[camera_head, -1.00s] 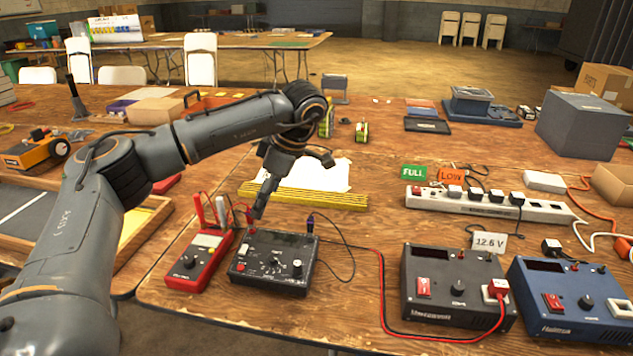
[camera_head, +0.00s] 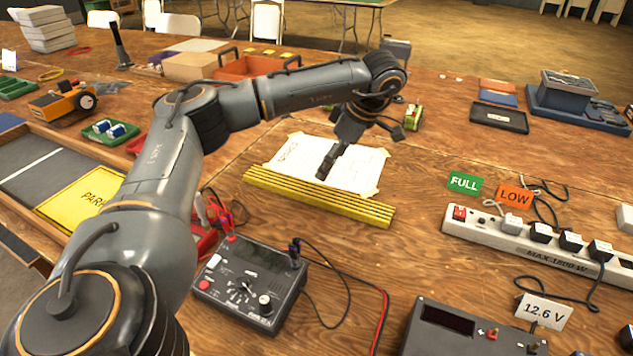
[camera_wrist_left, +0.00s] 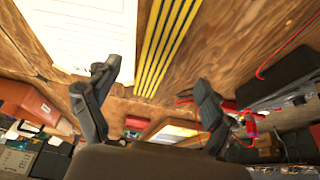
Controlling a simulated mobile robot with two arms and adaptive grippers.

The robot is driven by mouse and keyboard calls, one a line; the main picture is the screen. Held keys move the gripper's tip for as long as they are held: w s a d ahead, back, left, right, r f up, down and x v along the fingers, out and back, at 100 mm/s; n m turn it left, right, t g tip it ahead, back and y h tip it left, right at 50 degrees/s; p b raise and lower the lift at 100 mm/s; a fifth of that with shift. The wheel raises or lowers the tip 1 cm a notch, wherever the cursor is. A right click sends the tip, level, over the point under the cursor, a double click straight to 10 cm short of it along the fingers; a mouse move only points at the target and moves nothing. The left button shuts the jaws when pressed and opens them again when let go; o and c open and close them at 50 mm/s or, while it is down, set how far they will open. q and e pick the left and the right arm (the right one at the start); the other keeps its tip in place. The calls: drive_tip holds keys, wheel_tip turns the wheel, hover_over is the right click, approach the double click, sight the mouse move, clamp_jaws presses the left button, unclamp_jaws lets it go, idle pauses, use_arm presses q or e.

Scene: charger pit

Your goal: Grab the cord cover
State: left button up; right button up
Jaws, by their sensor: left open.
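The cord cover (camera_head: 320,198) is a long yellow strip with dark lengthwise lines. It lies flat on the wooden table, along the near edge of a white paper sheet (camera_head: 350,160). My left gripper (camera_head: 327,168) points down over the sheet, just behind the strip in the head view; its exact height is unclear. In the left wrist view, the left gripper (camera_wrist_left: 155,82) is open and empty, and the cord cover (camera_wrist_left: 168,42) runs up between its spread fingers without being held. My right gripper does not show.
A black device with knobs (camera_head: 248,285) and its leads stand in front of the strip. A white power strip (camera_head: 530,245) and FULL and LOW cards lie to the right. A framed tray with a yellow panel (camera_head: 85,197) is at left. Bare table lies right of the strip.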

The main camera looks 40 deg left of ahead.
sight(314, 190)
use_arm(q)
drive_tip(key=x, duration=0.4)
drive_tip(key=shift+w, duration=0.1)
drive_tip(key=shift+b+x, duration=0.5)
drive_tip(key=shift+x, duration=2.25)
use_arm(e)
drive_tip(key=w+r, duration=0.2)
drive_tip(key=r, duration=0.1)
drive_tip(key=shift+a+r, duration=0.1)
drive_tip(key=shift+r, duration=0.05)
use_arm(q)
drive_tip(key=shift+r, duration=0.1)
clamp_jaws()
